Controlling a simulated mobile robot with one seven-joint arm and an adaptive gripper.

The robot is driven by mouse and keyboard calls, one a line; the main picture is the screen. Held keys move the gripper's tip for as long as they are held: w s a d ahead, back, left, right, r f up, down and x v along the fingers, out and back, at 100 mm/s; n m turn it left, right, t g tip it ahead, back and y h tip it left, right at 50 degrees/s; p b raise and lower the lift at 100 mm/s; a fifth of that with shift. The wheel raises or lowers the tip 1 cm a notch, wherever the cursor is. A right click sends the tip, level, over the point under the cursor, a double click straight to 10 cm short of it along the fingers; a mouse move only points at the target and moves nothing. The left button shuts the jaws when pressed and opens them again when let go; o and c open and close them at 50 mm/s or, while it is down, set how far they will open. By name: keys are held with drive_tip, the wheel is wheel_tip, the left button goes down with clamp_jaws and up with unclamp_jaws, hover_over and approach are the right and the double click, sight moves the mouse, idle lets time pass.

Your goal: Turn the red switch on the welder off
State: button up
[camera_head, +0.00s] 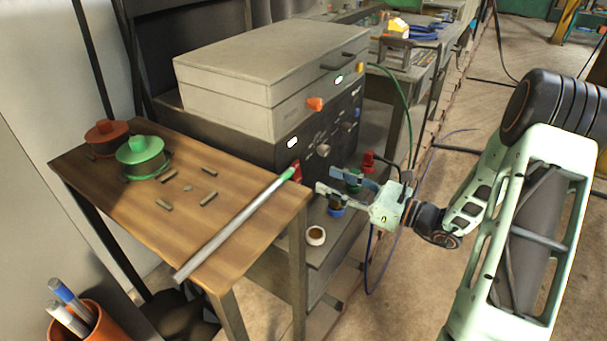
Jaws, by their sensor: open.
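The welder (265,90) is a grey box with a dark front panel, standing behind the wooden table. A red switch (296,171) shows low on the left part of that panel, close to the green end of a grey rod. Whether it is set on or off is too small to tell. My gripper (325,180) is open and empty, to the right of the red switch in the picture. Its fingers point left toward the panel, and a small gap shows between their tips and the switch.
The grey rod (225,232) lies along the table's right edge. The wooden table (125,200) also holds green and red spools and several small pieces. Red (367,160) and blue (336,210) connectors and cables are near my gripper. Open floor lies right.

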sight(297, 169)
drive_tip(key=b+x, duration=0.1)
drive_tip(key=x, duration=0.7)
drive_tip(key=shift+w+a, duration=0.1)
drive_tip(key=shift+a, duration=0.05)
clamp_jaws()
drive_tip(key=shift+f+b, duration=0.35)
drive_tip(key=shift+b, duration=0.2)
drive_tip(key=shift+f+t+y+b, duration=0.45)
drive_tip(key=shift+y+b, duration=0.25)
drive_tip(key=shift+b, duration=0.45)
drive_tip(key=shift+t+y+b, duration=0.3)
drive_tip(key=shift+t+b, duration=0.05)
drive_tip(key=shift+b, duration=0.15)
drive_tip(key=shift+r+t+y+b, duration=0.15)
drive_tip(key=shift+t+y+b, duration=0.3)
drive_tip(key=shift+y, duration=0.25)
